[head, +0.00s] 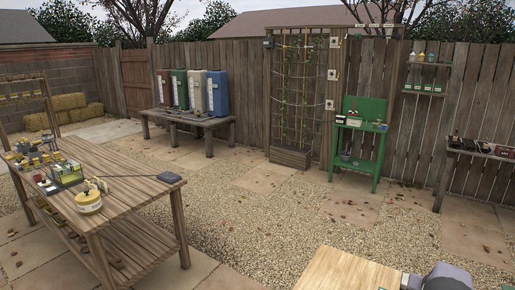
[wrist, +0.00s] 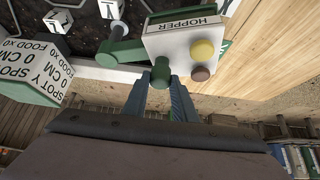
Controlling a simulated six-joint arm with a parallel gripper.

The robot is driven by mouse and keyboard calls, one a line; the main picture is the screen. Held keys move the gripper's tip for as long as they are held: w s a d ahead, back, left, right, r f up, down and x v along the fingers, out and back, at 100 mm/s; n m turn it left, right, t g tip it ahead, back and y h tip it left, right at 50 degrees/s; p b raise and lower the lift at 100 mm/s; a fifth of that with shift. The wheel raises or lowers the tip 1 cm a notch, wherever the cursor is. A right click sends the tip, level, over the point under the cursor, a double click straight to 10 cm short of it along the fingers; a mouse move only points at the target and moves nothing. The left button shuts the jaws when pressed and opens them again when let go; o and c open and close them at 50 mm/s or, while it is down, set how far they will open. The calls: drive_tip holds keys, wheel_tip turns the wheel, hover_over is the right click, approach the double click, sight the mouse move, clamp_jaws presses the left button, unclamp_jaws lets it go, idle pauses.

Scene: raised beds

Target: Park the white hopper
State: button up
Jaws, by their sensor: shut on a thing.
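The white hopper (wrist: 160,42) shows in the wrist view, a white block with a black-lettered HOPPER label, a yellow disc and a brown disc on its face. A green knob (wrist: 160,72) sticks out at its lower edge. My gripper (wrist: 160,98) is shut on the hopper's green knob, with one blue-grey finger on each side. A green bar with a round end (wrist: 122,48) lies to the left of the hopper; I cannot tell whether it belongs to it. I cannot make out the hopper or my gripper in the head view.
A dark soil bed (wrist: 25,15) with a pale rim lies to the left. A green and white six-sided container (wrist: 38,72) and small white lettered blocks (wrist: 110,8) stand there. Bare wooden top (wrist: 270,50) lies right of the hopper. The head view shows a wooden worktop (head: 345,272) at the bottom.

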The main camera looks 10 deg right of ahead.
drive_tip(key=shift+w, duration=0.15)
drive_tip(key=shift+w+d, duration=0.45)
drive_tip(key=shift+w, duration=0.3)
drive_tip(key=shift+c, duration=0.2)
drive_tip(key=shift+o, duration=0.2)
drive_tip(key=shift+c, duration=0.2)
drive_tip(key=shift+o, duration=0.2)
drive_tip(key=shift+w+d, duration=0.6)
drive_tip(key=shift+w, duration=0.15)
drive_tip(key=o, duration=0.6)
drive_tip(key=shift+c, duration=0.2)
